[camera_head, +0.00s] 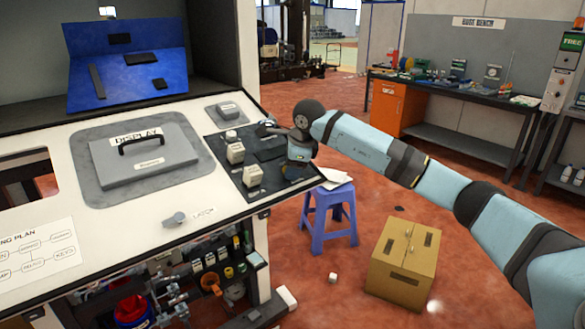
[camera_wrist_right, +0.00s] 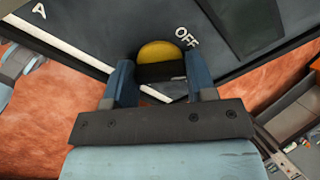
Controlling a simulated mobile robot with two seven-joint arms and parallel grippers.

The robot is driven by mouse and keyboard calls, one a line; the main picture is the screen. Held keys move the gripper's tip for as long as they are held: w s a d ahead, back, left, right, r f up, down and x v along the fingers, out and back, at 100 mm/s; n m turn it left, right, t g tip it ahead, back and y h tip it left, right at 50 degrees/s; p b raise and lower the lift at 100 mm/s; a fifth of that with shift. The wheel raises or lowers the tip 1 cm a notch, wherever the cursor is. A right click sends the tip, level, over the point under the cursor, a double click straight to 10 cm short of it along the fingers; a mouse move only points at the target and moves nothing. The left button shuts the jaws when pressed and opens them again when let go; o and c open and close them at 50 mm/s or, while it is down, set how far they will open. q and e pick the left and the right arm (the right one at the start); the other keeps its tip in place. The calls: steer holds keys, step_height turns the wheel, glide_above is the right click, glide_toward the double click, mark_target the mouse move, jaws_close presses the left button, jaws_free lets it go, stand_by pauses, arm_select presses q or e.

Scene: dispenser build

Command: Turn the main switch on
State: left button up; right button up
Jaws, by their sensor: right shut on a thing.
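The main switch (camera_wrist_right: 158,51) shows in the right wrist view as a round yellow knob with a dark bar across it, on a dark panel (camera_wrist_right: 105,20). The word OFF is printed to its upper right. My right gripper (camera_wrist_right: 160,82) has one finger on each side of the knob and is shut on it. In the head view my right gripper (camera_head: 292,175) is at the right edge of the dark panel (camera_head: 242,188) on the console, and the knob is hidden behind it. My left gripper is not in view.
The white console top (camera_head: 120,215) carries a grey display lid (camera_head: 150,165) with a black handle. Beige switch blocks (camera_head: 236,153) stand on the panel left of my gripper. A blue stool (camera_head: 330,212) and a cardboard box (camera_head: 403,262) stand on the red floor.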

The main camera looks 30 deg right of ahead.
steer(key=m, duration=0.2)
steer(key=shift+m, duration=0.4)
steer(key=m+b, duration=0.1)
steer(key=m, duration=0.1)
steer(key=shift+m, duration=0.4)
steer(key=m, duration=0.4)
steer(key=shift+m+b, duration=0.3)
steer(key=shift+m, duration=0.4)
steer(key=o, duration=0.9)
steer(key=shift+o, duration=0.2)
steer(key=v, duration=1.4)
steer(key=shift+b, duration=0.45)
